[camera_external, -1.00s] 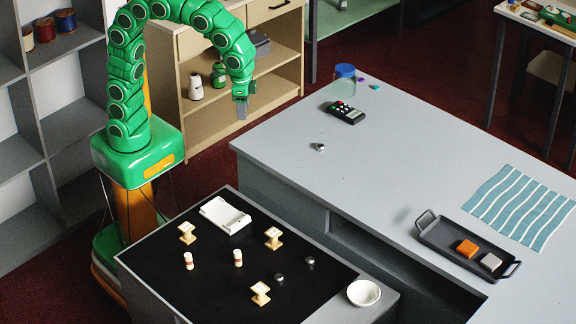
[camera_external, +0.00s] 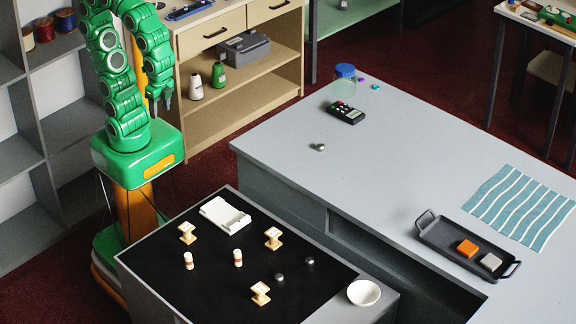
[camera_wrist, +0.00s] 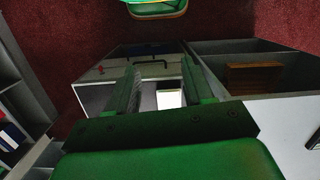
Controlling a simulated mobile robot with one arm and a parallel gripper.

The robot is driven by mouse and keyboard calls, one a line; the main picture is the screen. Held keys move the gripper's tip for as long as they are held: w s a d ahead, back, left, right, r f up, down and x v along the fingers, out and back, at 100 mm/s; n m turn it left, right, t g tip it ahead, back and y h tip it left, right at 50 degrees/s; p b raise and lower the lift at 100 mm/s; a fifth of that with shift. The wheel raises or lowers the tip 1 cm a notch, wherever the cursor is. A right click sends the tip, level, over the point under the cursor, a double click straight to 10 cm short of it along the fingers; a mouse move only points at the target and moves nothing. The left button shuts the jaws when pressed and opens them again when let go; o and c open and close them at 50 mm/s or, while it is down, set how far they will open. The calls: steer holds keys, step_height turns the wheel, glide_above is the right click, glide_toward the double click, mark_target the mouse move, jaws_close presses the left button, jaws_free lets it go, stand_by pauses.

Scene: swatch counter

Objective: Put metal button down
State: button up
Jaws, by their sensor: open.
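Small silver metal buttons show in the external view. One metal button (camera_external: 319,147) lies on the large grey counter. Two more silver pieces, one (camera_external: 280,277) nearer the front and one (camera_external: 310,261) to its right, lie on the black-topped low table (camera_external: 215,285). My gripper (camera_external: 163,104) is raised close to my own column, left of the wooden shelf unit and well away from these pieces. In the wrist view my gripper (camera_wrist: 160,88) has its two fingers apart, and nothing is seen held between them.
The low table also carries a white tray (camera_external: 225,214), several cream spools and pegs, and a white bowl (camera_external: 363,292) at its right. The large counter holds a remote-like device (camera_external: 345,112), a jar (camera_external: 345,78), a dark tray (camera_external: 450,252) and a striped cloth (camera_external: 520,205). Its middle is clear.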

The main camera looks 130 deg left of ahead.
steer(key=shift+m, duration=0.6)
steer(key=s, duration=0.1)
steer(key=s+d+f, duration=0.1)
steer(key=s, duration=0.2)
steer(key=shift+s+d+f, duration=0.15)
steer(key=shift+d, duration=0.1)
steer(key=shift+o, duration=0.3)
steer(key=shift+o, duration=0.5)
